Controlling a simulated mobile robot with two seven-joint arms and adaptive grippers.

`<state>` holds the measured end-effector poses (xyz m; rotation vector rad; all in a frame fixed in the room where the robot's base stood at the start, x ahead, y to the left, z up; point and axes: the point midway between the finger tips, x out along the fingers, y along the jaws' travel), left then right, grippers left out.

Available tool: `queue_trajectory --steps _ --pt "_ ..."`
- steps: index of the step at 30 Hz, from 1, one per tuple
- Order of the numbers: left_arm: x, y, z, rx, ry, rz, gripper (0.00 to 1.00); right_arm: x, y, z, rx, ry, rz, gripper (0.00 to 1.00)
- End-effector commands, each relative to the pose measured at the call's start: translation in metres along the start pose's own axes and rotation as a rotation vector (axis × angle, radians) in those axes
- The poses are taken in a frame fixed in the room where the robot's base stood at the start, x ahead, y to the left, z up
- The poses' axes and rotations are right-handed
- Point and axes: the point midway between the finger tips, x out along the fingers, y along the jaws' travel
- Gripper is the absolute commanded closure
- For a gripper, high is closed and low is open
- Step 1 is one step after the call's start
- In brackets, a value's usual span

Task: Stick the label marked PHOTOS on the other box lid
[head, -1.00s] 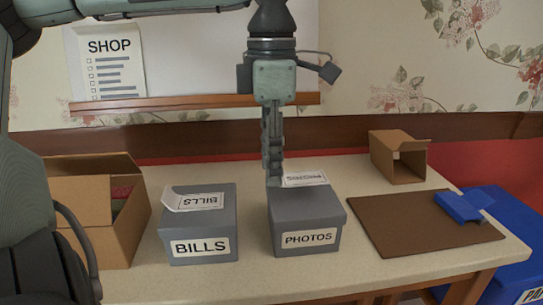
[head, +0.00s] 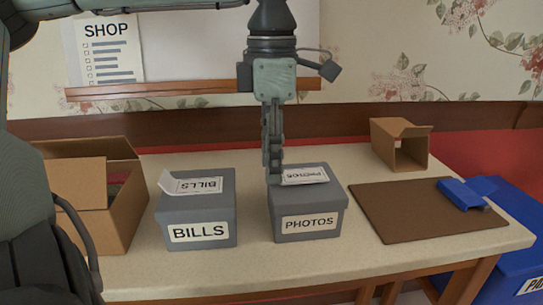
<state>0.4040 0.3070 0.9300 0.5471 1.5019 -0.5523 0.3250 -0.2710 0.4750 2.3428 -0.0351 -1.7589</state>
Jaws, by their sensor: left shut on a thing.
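A grey box with a PHOTOS label on its front (head: 310,223) stands at the middle of the table. A grey box with a BILLS label (head: 199,230) stands to its left. A loose white BILLS label (head: 195,185), its left end curled up, lies on that box's lid and reads upside down. A white PHOTOS label (head: 305,175), also upside down, is over the back of the PHOTOS box lid (head: 330,195). My left gripper (head: 273,180) points down and is shut at this label's left end. Whether the label touches the lid is unclear. My right gripper is not in view.
An open cardboard box (head: 100,215) stands at the left, a smaller one (head: 402,145) at the back right. A brown board (head: 420,225) bears a blue object (head: 463,194). A blue bin (head: 515,255) is beyond the table's right end. A SHOP list (head: 108,60) hangs behind.

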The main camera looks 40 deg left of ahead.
Motion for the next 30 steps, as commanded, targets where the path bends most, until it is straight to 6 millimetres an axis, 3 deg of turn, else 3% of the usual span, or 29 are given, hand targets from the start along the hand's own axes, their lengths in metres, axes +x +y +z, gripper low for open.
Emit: queue_trajectory --steps 30 --pt "0.0072 0.0000 0.0001 0.000 0.000 0.000 0.76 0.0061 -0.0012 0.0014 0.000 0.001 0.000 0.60"
